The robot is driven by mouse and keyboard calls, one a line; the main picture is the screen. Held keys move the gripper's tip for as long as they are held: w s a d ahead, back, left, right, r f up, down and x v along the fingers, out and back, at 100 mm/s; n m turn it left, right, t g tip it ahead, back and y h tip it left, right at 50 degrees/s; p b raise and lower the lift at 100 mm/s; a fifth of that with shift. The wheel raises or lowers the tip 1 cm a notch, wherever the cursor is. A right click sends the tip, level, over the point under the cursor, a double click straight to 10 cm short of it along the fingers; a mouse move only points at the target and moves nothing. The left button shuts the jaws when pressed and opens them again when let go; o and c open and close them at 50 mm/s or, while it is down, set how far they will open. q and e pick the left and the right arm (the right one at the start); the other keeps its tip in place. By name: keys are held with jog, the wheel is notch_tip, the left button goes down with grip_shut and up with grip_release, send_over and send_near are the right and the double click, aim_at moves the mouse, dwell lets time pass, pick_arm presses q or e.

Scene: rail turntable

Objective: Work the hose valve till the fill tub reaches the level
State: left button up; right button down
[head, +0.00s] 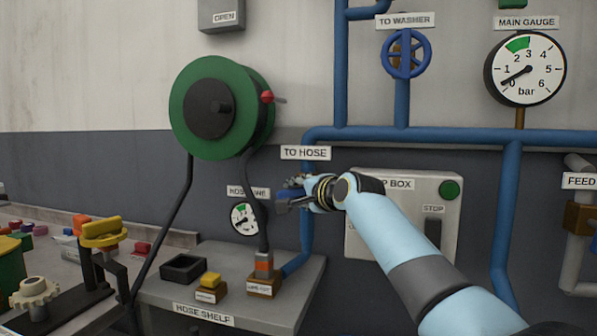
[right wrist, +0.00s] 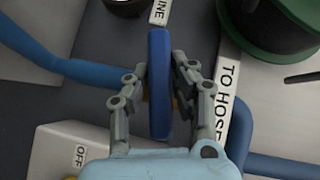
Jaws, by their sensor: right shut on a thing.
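My right gripper (head: 287,195) is in front of the blue pipe under the TO HOSE label (head: 305,153). In the right wrist view its two fingers (right wrist: 160,100) are shut on a blue valve wheel (right wrist: 158,80), seen edge-on between them. In the head view the gripper mostly hides this wheel. The hose reel (head: 222,107) is green with a dark hub and a red knob. A black hose (head: 262,210) runs down from it to a fitting on the shelf. I cannot make out a fill tub or its level for certain. My left gripper is not in view.
The hose shelf (head: 235,290) bears a black tray (head: 183,268) and a small yellow-topped block (head: 210,283). A grey box with a green button (head: 450,190) is behind my right arm. The main gauge (head: 525,68) reads near 0. Bench clutter stands at left.

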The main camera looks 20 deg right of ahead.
jog(key=n+g+h+p, duration=0.1)
jog(key=p, duration=0.4)
jog(key=n+g+h+p, duration=0.1)
jog(key=g+p, duration=0.1)
jog(key=p, duration=0.2)
jog(key=shift+r+n+g+p, duration=0.3)
jog(key=shift+n+p, duration=0.1)
jog(key=shift+f+n+g+h+p, duration=0.15)
jog(key=shift+n+g+h+p, duration=0.35)
jog(key=shift+h+p, duration=0.15)
jog(key=shift+f+n+g+h, duration=0.15)
jog(key=shift+n+g+h, duration=0.15)
jog(key=shift+g+h, duration=0.2)
jog(key=shift+f+n+g+h, duration=0.1)
jog(key=shift+n+g+h, duration=0.2)
jog(key=shift+n+h, duration=0.1)
jog(key=shift+n+g+h+b, duration=0.4)
jog(key=shift+g+h+b, duration=0.05)
jog(key=shift+g+h, duration=0.2)
jog(key=shift+s, duration=0.1)
jog(key=c, duration=1.2)
grip_release()
jog(key=shift+o, duration=0.2)
